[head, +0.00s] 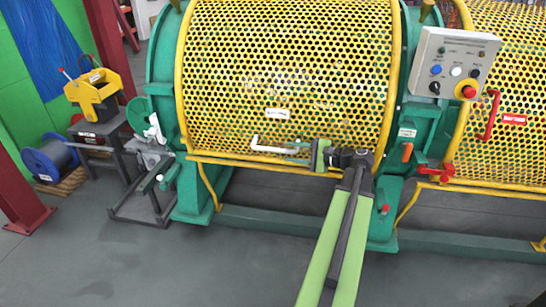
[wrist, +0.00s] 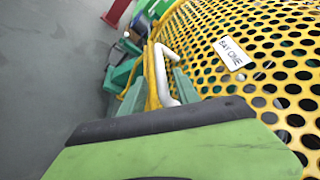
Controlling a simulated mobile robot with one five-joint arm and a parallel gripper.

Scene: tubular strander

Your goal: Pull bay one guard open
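The bay one guard (head: 290,70) is a yellow perforated curved cover, down over the green machine frame. Its white label (wrist: 231,53) reads "BAY ONE" in the wrist view. A white bar handle (head: 272,149) runs along its lower front edge and also shows in the wrist view (wrist: 163,70). My gripper (head: 297,151) points left along the edge at the handle's right end. In the wrist view its two teal fingers (wrist: 157,92) stand apart, with the handle between them and nearer the right finger. Contact cannot be told. My gripper's body hides the handle's near end.
A grey control box (head: 453,63) with a red button stands at right. A second yellow guard (head: 515,110) with a red handle (head: 490,115) lies beyond it. An orange lever (head: 407,152) is right of my gripper. The grey floor (head: 130,260) in front is clear.

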